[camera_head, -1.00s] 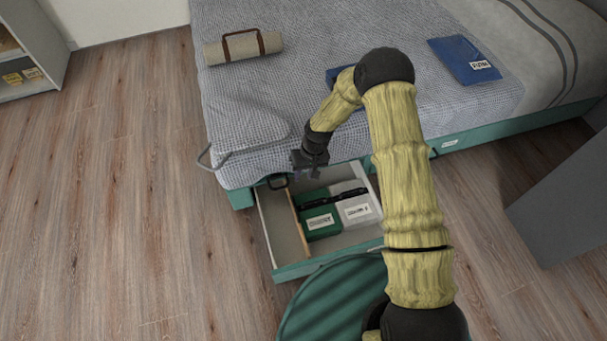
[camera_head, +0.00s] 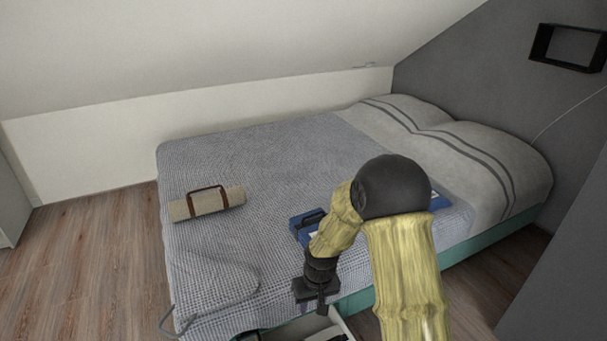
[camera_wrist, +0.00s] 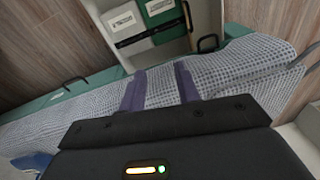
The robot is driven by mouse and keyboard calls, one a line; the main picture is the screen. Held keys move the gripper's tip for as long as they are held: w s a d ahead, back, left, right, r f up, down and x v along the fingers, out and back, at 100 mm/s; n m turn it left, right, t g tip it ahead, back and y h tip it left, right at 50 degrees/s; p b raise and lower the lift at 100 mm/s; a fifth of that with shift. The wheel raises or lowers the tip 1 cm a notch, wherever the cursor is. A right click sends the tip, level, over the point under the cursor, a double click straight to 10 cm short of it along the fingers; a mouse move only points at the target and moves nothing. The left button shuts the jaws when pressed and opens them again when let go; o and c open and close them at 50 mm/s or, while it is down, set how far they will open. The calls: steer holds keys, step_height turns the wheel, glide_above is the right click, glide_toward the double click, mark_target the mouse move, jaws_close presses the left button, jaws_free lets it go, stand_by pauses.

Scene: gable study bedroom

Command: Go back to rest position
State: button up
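My gripper (camera_head: 322,306) hangs at the front edge of the bed, above the open drawer (camera_head: 342,324). In the wrist view its two purple fingers (camera_wrist: 159,88) stand apart with nothing between them, and only bed cover shows in the gap. In the wrist view the drawer (camera_wrist: 206,34) holds a white box (camera_wrist: 127,22) and a green box (camera_wrist: 163,12), each with a dark handle. My arm crosses the right part of the head view and hides some of the bed.
The bed (camera_head: 262,165) fills the middle. A rolled beige mat (camera_head: 206,203) with a brown strap lies on it, and a blue case (camera_head: 306,226) lies partly behind my arm. A grey panel (camera_head: 560,265) stands at the right. Wood floor (camera_head: 85,255) is clear at the left.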

steer(key=s+d+r+m+t+h+p, duration=0.15)
steer(key=s+d+r+m, duration=0.25)
steer(key=s+d+r, duration=1.05)
step_height(320, 180, up, 39)
steer(key=a+p, duration=0.1)
steer(key=p, duration=3.6)
steer(key=shift+s+a, duration=0.2)
steer(key=shift+s, duration=0.05)
steer(key=shift+f+t+y, duration=0.1)
steer(key=shift+t+y, duration=0.15)
